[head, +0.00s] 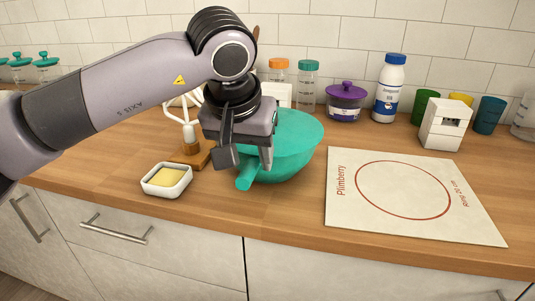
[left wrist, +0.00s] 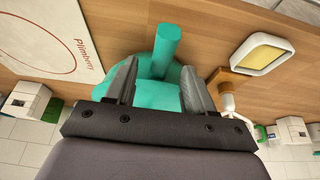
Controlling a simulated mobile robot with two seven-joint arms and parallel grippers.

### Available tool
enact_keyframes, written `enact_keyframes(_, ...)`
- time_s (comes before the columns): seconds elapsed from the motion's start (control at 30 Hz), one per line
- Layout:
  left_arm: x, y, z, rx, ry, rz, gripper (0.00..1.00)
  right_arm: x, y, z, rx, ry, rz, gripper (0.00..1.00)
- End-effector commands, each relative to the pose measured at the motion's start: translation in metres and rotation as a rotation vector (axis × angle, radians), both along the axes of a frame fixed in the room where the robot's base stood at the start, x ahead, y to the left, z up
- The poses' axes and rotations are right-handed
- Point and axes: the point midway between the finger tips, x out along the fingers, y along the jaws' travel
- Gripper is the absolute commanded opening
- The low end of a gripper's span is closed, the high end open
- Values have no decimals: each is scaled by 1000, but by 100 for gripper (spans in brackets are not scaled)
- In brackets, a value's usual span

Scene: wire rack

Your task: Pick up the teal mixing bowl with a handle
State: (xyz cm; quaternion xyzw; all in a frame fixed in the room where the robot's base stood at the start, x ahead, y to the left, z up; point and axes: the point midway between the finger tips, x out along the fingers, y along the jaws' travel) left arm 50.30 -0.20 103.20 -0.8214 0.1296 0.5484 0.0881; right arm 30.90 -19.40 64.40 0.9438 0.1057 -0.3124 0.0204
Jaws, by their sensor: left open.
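The teal mixing bowl (head: 298,150) stands on the wooden counter in the head view, its stubby handle (head: 245,179) toward the front edge. My left gripper (head: 246,160) is over the bowl's handle side, pointing down, and hides part of the rim. In the left wrist view the bowl (left wrist: 155,94) lies beyond and between the two spread fingers (left wrist: 160,82), with its handle (left wrist: 167,42) pointing away above them. The gripper is open and holds nothing; I cannot tell whether a finger touches the bowl. My right gripper is not in view.
A butter dish (head: 167,180) and a wooden-based stand (head: 190,150) are close on the left. A printed mat (head: 410,228) lies to the right. Jars, a white bottle (head: 389,88), cups and a small white box (head: 445,125) line the back near the tiled wall.

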Motion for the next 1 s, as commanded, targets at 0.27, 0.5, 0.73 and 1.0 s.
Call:
enact_keyframes(0.27,10,-3,-32,-3,3,1,53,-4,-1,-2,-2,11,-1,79)
enact_keyframes(0.5,11,-3,-34,-3,2,1,53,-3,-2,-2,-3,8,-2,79)
enact_keyframes(0.73,11,-3,-34,-2,2,1,0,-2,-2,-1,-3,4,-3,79)
enact_keyframes(1.0,11,-3,-31,-6,-4,0,0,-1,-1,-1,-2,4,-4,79)
